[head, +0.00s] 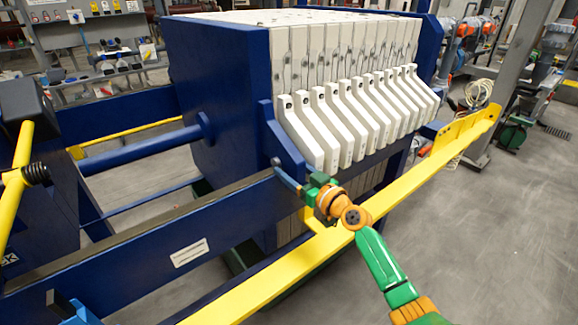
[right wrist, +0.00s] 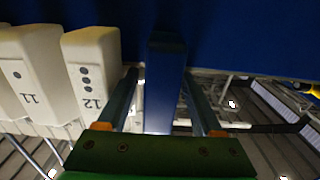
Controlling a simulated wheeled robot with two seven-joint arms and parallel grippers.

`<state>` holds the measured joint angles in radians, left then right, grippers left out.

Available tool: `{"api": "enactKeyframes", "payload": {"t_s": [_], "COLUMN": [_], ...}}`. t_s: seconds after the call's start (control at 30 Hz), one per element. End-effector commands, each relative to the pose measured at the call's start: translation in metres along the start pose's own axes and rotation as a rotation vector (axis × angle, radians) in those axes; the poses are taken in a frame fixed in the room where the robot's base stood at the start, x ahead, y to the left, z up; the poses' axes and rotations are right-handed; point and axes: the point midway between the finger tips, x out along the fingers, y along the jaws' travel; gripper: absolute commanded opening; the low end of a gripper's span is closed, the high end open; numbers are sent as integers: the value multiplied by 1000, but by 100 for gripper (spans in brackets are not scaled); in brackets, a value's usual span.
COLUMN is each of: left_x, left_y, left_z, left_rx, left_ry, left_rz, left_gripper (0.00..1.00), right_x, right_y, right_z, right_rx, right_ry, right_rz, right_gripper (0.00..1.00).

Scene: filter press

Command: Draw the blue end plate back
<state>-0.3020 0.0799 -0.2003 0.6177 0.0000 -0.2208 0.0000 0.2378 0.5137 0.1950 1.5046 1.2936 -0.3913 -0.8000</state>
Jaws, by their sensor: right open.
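The blue end plate (head: 222,85) is a large upright block at the left end of the pale filter plates, facing them closely. Its blue side handle (head: 286,140) slopes down toward my right gripper (head: 292,184). In the right wrist view the same handle shows as a blue bar (right wrist: 165,82) between the two fingers of my right gripper (right wrist: 160,98). The fingers are open, one on each side of the bar, with visible gaps. The fingertips are partly hidden in the head view. A bright blue piece at the lower left edge of the head view may be my left gripper (head: 80,314).
Pale filter plates (head: 365,115) with sloping handles stand right of the end plate. A yellow rail (head: 285,268) runs along the near side below my right arm. A blue side beam (head: 150,240) lies behind it. Open floor (head: 500,230) is at right.

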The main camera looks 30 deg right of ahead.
Motion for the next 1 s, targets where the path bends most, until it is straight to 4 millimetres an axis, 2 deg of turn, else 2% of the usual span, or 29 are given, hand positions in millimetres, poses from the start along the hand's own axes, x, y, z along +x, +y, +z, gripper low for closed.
{"api": "enactKeyframes", "payload": {"t_s": [0.13,0.43,0.6,0.7,1.0], "left_x": [0,0,0,0,0], "left_y": [0,0,-1,-1,-1], "left_z": [-1,-2,-2,-3,-3], "left_rx": [0,0,0,0,0], "left_ry": [1,4,6,6,6], "left_rz": [0,-1,-1,-1,-1], "left_gripper": [57,57,57,57,57], "right_x": [11,14,13,13,13], "right_y": [0,0,0,0,0], "right_z": [0,0,0,0,0], "right_rx": [1,0,0,0,0], "right_ry": [0,-1,-1,-1,-1], "right_rz": [0,-1,-1,-1,0], "right_gripper": [68,68,22,0,0]}}
